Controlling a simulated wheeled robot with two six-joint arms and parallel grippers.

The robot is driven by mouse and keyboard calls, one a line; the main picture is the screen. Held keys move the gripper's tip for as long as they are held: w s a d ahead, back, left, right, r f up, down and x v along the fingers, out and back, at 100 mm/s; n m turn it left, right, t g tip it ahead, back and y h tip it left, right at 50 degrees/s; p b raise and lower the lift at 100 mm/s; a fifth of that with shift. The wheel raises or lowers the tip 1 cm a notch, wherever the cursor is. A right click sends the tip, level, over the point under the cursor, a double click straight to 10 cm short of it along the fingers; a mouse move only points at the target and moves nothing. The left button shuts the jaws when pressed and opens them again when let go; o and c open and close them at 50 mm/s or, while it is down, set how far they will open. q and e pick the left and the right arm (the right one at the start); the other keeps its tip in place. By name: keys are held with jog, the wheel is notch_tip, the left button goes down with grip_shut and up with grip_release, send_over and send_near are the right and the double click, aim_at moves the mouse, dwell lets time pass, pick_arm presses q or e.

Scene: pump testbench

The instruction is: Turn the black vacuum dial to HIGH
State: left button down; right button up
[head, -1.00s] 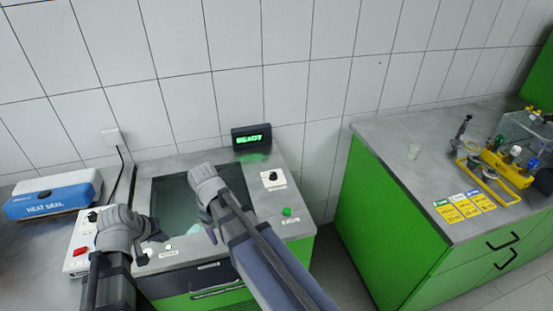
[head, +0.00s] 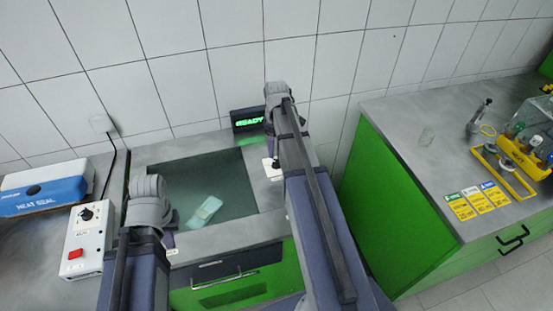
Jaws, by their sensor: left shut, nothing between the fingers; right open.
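A black dial on a small white plate (head: 269,166) sits on the grey top to the right of the dark glass-covered chamber. My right arm covers much of this plate in the head view. A second black dial (head: 87,213) is on the white control box at the left.
A display reading READY (head: 247,119) stands at the chamber's back right. A pale pouch (head: 204,211) shows in the chamber (head: 225,175). A blue heat sealer (head: 45,190) is far left. The green bench (head: 390,205) at right holds a yellow-framed rig and cards.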

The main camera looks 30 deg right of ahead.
aim_at(276, 162)
pick_arm(q)
notch_tip(276, 162, down, 7)
jog(key=b, duration=0.6)
jog(key=shift+f+b, duration=0.1)
jog(key=shift+b, duration=0.25)
pick_arm(e)
notch_tip(276, 162, down, 7)
jog(key=shift+f, duration=0.15)
grip_shut()
